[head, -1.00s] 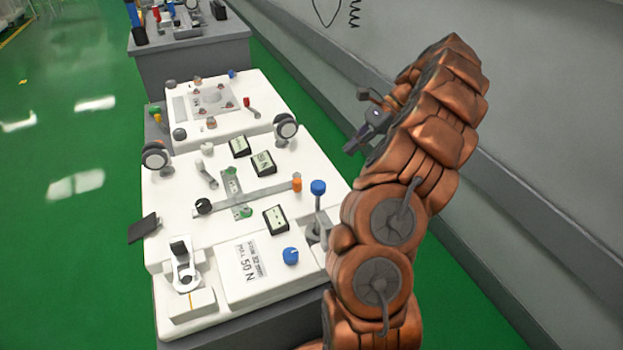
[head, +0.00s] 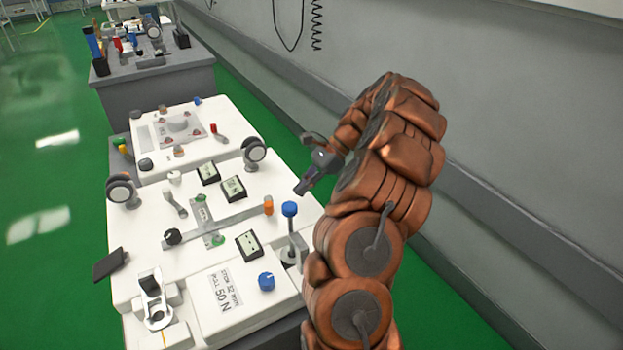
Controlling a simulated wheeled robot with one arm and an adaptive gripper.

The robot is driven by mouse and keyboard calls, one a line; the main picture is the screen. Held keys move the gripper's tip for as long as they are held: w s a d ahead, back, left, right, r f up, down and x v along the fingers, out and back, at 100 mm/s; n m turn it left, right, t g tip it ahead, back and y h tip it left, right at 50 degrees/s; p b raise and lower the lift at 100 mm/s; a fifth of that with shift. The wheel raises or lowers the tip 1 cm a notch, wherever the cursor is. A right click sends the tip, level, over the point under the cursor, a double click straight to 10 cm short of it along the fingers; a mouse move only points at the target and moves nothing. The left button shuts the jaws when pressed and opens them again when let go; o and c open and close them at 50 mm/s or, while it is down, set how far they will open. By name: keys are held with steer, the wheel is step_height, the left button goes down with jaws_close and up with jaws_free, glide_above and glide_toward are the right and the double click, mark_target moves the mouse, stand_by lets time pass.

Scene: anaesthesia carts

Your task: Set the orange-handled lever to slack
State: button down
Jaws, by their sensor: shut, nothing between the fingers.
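The orange-handled lever (head: 267,206) is on the white cart top. Its grey bar (head: 237,216) runs from near the black knob to the upright orange handle at its right end. A green plate (head: 201,212) with small markings lies under the bar; I cannot read them. My gripper (head: 299,190) is shut and empty, above the right edge of the cart, to the right of the orange handle and apart from it.
A blue-topped lever (head: 290,209) stands close below my gripper. A blue knob (head: 266,281), a black knob (head: 172,237), grey wheels (head: 121,189) and small displays (head: 248,243) share the top. A grey wall (head: 480,150) runs along the right. Green floor lies open at left.

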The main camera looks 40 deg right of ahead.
mark_target(268, 203)
steer(key=a, duration=0.1)
steer(key=w+a+f, duration=0.1)
steer(key=a+f, duration=0.1)
steer(key=a, duration=0.1)
steer(key=shift+w+b, duration=0.2)
steer(key=shift+b, duration=0.2)
steer(key=shift+w+a+r, duration=0.15)
steer(key=shift+w+a, duration=0.1)
steer(key=shift+a, duration=0.45)
steer(key=shift+a+r, duration=0.1)
